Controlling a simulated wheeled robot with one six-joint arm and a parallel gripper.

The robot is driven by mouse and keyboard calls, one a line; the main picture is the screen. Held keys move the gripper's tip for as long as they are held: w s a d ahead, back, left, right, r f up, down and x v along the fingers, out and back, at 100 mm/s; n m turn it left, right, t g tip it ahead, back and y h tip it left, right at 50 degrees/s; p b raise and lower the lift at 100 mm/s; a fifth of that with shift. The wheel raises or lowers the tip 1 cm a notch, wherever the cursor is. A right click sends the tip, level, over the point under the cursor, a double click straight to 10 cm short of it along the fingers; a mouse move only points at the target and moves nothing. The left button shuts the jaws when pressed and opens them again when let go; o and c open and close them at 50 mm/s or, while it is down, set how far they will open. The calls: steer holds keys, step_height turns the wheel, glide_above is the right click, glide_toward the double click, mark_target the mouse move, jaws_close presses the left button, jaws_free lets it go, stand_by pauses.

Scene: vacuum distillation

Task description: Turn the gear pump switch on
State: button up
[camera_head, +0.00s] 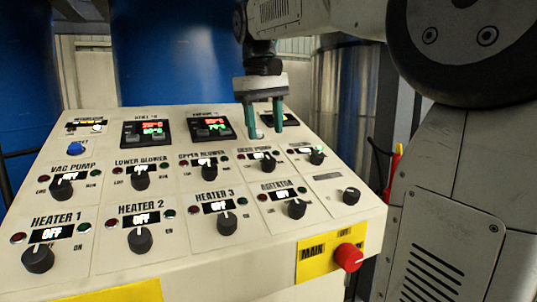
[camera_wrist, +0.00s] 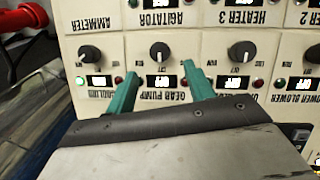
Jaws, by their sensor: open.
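The gear pump switch (camera_head: 268,165) is a black rotary knob in the middle row of the sloped control panel, below its GEAR PUMP label and small display. In the wrist view the panel appears upside down, with the gear pump knob (camera_wrist: 160,53) ahead of my gripper, between the line of its fingers. The display (camera_wrist: 160,82) beside it appears to read OFF. My gripper (camera_head: 265,131) has two green fingers, apart and empty, above the panel just behind the gear pump label. The fingers (camera_wrist: 160,73) do not enclose the knob.
Neighbouring knobs include the upper blower knob (camera_head: 209,172) to the left, another knob (camera_head: 317,157) to the right and the agitator knob (camera_head: 296,209) in front. A red main switch (camera_head: 348,257) sticks out of the front face. Blue tanks (camera_head: 170,55) stand behind the panel.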

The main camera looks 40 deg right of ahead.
mark_target(268, 159)
steer(key=f, duration=0.7)
steer(key=shift+s+d, duration=0.1)
steer(key=shift+d, duration=0.25)
steer(key=c, duration=1)
